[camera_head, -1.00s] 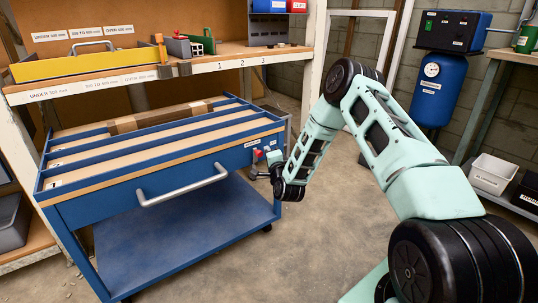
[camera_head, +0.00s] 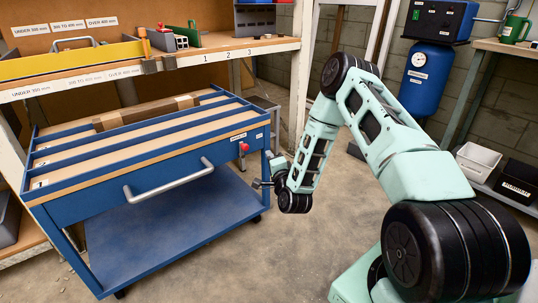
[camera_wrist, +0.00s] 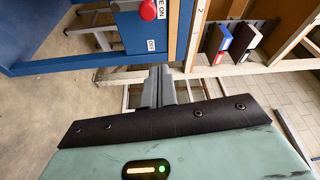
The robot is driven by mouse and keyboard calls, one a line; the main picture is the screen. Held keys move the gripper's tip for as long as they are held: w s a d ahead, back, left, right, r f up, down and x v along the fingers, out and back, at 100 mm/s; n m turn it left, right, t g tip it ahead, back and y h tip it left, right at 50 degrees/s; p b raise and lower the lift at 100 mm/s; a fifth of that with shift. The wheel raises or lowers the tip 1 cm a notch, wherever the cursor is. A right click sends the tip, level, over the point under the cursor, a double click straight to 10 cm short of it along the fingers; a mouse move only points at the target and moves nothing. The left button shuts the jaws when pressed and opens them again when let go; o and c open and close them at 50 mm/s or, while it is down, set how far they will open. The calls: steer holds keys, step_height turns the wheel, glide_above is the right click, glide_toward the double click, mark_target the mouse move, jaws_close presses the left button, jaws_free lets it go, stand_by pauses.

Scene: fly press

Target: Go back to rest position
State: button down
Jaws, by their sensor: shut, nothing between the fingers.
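My gripper (camera_head: 261,184) is at the right end of the blue cart (camera_head: 150,185), near its front right corner. In the wrist view my gripper (camera_wrist: 160,88) shows its two grey fingers pressed together with nothing between them. The cart has a red knob (camera_head: 244,147) on its right side, which also shows in the wrist view (camera_wrist: 148,10) beside a label. My arm bends up and over from the right, with the wrist hanging low over the floor.
A wooden workbench (camera_head: 220,50) with a yellow tray (camera_head: 70,62) stands behind the cart. A blue tank with a gauge (camera_head: 425,80) stands at the back right. A white bin (camera_head: 477,160) and a black bin (camera_head: 518,182) sit on a low shelf. The floor (camera_head: 240,265) in front is clear.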

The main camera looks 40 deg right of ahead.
stand_by(0.4)
steer(key=w+a+r+n+g+y, duration=0.2)
steer(key=a+n+y, duration=0.2)
steer(key=a, duration=0.4)
steer(key=w+a+r+n+g+y, duration=0.1)
steer(key=a+r+n+y, duration=0.25)
steer(key=a, duration=0.45)
steer(key=s+a+r+n+g+y, duration=0.2)
steer(key=s+a+n+g, duration=0.45)
steer(key=a, duration=0.55)
steer(key=s+a+r+n+g, duration=0.2)
steer(key=s+a+n, duration=0.15)
steer(key=s, duration=0.35)
steer(key=s+a+r+n+g, duration=0.1)
steer(key=s+a+r+n, duration=0.2)
steer(key=s, duration=0.4)
steer(key=s+r+n+g+h, duration=0.3)
steer(key=s+n+g, duration=0.3)
steer(key=s, duration=1.2)
step_height(320, 180, up, 32)
steer(key=s+p, duration=0.1)
steer(key=p, duration=3)
steer(key=shift+s+d+n+t+p, duration=0.25)
steer(key=shift+d+n+t+p, duration=0.15)
steer(key=shift+d+n+t, duration=0.05)
